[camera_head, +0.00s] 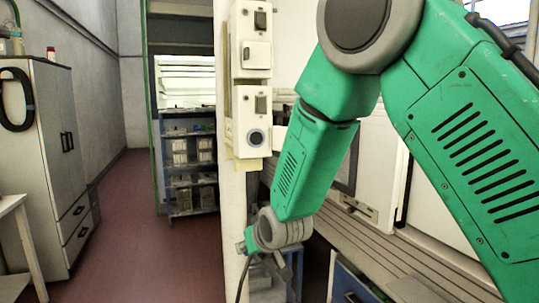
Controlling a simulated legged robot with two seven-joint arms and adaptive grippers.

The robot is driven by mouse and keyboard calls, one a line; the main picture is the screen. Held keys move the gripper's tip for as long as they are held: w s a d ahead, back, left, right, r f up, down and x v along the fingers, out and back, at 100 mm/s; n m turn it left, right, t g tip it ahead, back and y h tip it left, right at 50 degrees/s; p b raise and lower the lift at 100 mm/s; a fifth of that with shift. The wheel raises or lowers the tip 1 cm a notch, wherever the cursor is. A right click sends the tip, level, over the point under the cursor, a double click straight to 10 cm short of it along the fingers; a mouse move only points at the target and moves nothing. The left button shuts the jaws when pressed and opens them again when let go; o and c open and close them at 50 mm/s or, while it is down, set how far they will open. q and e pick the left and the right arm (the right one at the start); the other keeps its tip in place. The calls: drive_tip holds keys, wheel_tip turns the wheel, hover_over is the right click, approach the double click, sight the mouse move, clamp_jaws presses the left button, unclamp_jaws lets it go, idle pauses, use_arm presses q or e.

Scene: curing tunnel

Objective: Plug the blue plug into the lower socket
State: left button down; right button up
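The lower socket (256,138) is a round opening with a bluish-grey rim, low on a white box on the narrow pillar. My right arm comes in from the right and bends down in front of the pillar. Its wrist ends below the socket, clearly apart from it. My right gripper (267,268) is small, dark and partly hidden under the wrist, so its fingers cannot be made out. A dark cable (242,281) hangs just left of it. I cannot make out the blue plug. My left gripper is not in view.
A second white box (250,40) is on the pillar above the socket box. A slatted bench (385,255) lies right of the pillar, partly behind my arm. A grey cabinet (45,150) stands at left, with open reddish floor (150,240) between it and the pillar.

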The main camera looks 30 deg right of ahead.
drive_tip(key=w+d+r+t+h+p, duration=0.1)
drive_tip(key=w+d+r+t+p, duration=0.2)
drive_tip(key=r, duration=0.4)
drive_tip(key=w+d+r+t+h+p, duration=0.1)
drive_tip(key=w+d+r+t+p, duration=0.1)
drive_tip(key=r+p, duration=0.35)
drive_tip(key=m+t+p, duration=0.1)
drive_tip(key=t+p, duration=0.2)
approach(256, 139)
drive_tip(key=shift+s+h, duration=0.1)
drive_tip(key=shift+h, duration=0.3)
drive_tip(key=shift+a, duration=0.1)
drive_tip(key=shift+r, duration=0.1)
drive_tip(key=shift+x, duration=2.9)
drive_tip(key=shift+b, duration=0.3)
drive_tip(key=shift+w, duration=0.5)
